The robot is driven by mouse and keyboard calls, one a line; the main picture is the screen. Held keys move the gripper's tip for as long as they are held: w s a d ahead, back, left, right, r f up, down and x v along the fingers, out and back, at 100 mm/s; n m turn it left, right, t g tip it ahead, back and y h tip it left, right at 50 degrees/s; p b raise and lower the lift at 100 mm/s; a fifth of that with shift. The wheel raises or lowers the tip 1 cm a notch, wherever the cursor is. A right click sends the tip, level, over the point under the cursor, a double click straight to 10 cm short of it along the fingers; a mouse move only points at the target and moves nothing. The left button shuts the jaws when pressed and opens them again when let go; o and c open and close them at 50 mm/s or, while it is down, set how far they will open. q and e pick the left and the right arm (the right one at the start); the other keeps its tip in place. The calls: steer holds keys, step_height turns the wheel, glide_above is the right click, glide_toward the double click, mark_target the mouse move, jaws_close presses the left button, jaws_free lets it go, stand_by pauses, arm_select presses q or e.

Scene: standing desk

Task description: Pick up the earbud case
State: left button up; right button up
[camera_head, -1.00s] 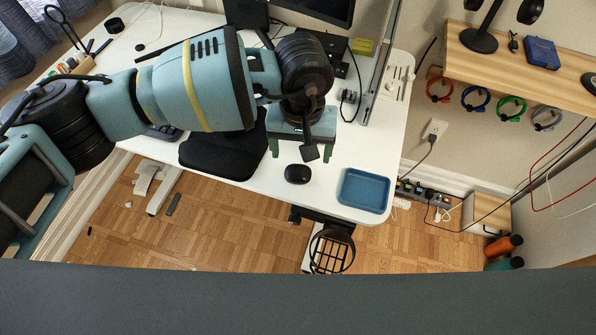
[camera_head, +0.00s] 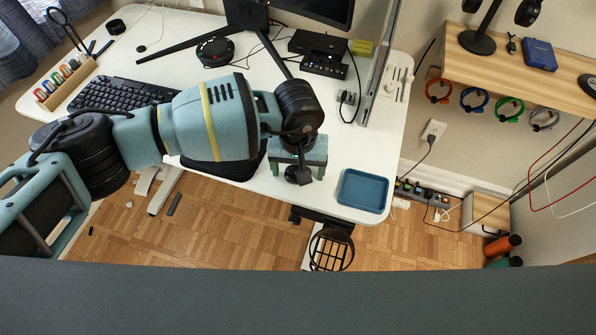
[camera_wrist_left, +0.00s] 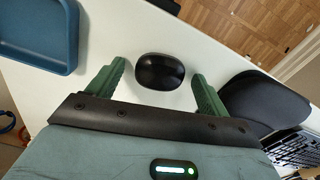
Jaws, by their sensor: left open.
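The earbud case is a small black rounded object (camera_wrist_left: 162,71) on the white desk (camera_head: 337,150) in the left wrist view. In the head view my left gripper (camera_head: 297,173) covers most or all of it near the desk's front edge. In the left wrist view my left gripper (camera_wrist_left: 159,72) is open, with one green finger on each side of the case. Gaps show between the case and both fingers. I cannot tell how far the fingertips are above the desk. My right gripper is not in view.
A blue tray (camera_head: 342,193) lies just right of my left gripper. A black pad (camera_head: 225,168) is to the left, partly under my arm. A keyboard (camera_head: 110,95), monitor stand (camera_head: 246,14) and black boxes (camera_head: 322,62) stand farther back. Bare desk lies between gripper and boxes.

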arm_select(q)
steer(key=c, duration=1.1)
steer(key=shift+o, duration=0.2)
steer(key=shift+r, duration=0.15)
steer(key=shift+r, duration=0.6)
step_height(320, 180, up, 2)
steer(key=shift+s+d+r, duration=0.1)
steer(key=shift+s+d, duration=0.05)
steer(key=s+d+r+b, duration=0.1)
steer(key=s+d+b, duration=0.1)
steer(key=s+d, duration=0.8)
steer(key=shift+s+d+r+b, duration=0.15)
steer(key=shift+s+d+b, duration=0.15)
steer(key=shift+d, duration=0.45)
